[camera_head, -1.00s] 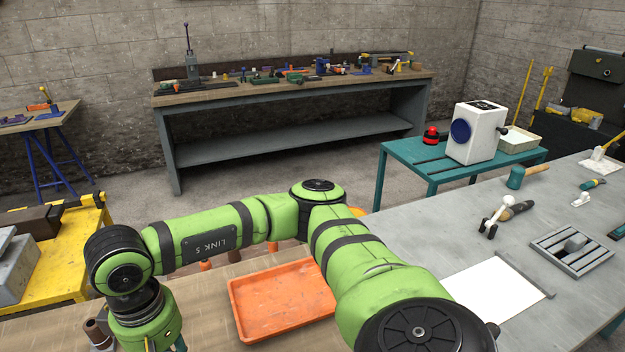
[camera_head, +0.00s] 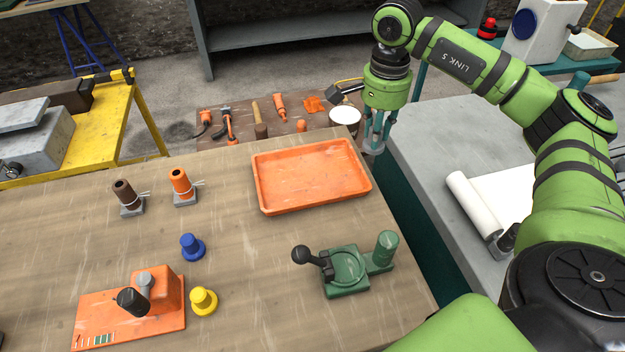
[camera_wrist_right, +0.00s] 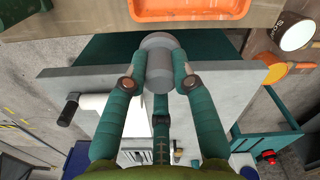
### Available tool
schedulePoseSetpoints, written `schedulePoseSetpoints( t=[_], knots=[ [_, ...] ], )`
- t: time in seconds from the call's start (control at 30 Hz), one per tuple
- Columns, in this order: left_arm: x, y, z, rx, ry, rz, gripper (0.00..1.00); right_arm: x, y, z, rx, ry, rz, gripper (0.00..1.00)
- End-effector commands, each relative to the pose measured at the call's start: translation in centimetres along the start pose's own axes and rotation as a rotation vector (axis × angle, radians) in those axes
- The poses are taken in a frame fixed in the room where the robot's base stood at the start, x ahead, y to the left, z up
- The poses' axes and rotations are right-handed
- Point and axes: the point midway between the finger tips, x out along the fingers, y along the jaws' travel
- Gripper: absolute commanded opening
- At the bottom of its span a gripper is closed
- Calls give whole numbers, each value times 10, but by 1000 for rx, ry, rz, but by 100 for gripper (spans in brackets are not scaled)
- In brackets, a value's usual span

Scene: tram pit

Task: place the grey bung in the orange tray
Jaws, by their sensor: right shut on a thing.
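My right gripper (camera_head: 377,128) points down just past the right end of the orange tray, above the gap between the wooden bench and the grey bench. It is shut on the grey bung (camera_wrist_right: 158,72), a stepped grey cylinder that shows between the fingers in the right wrist view. In the head view the bung (camera_head: 373,148) is small and partly covered by the fingers. The orange tray (camera_head: 310,175) lies empty on the wooden bench, and its edge shows at the top of the right wrist view (camera_wrist_right: 190,12). My left gripper is not in view.
A green lever device (camera_head: 345,272) stands in front of the tray. Blue (camera_head: 192,246) and yellow (camera_head: 203,301) bungs and an orange fixture (camera_head: 160,290) sit at the left front. A white roll (camera_head: 472,205) lies on the grey bench.

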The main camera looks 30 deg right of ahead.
Motion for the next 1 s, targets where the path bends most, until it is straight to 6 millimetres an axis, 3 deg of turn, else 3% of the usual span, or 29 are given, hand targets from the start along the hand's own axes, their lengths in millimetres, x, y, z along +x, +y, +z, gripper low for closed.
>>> schedulePoseSetpoints(
  t=[0.07,0.17,0.63,0.83,1.0],
  knots=[
    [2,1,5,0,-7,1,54,0,3,-12,80,-3,-1,0],
    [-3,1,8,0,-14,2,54,3,-2,-11,117,-5,0,0],
    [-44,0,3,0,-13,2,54,58,-75,52,115,-4,1,0],
    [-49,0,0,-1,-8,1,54,70,-84,58,117,-2,1,0],
    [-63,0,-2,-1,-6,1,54,94,-83,59,116,-3,2,0]
  ],
)
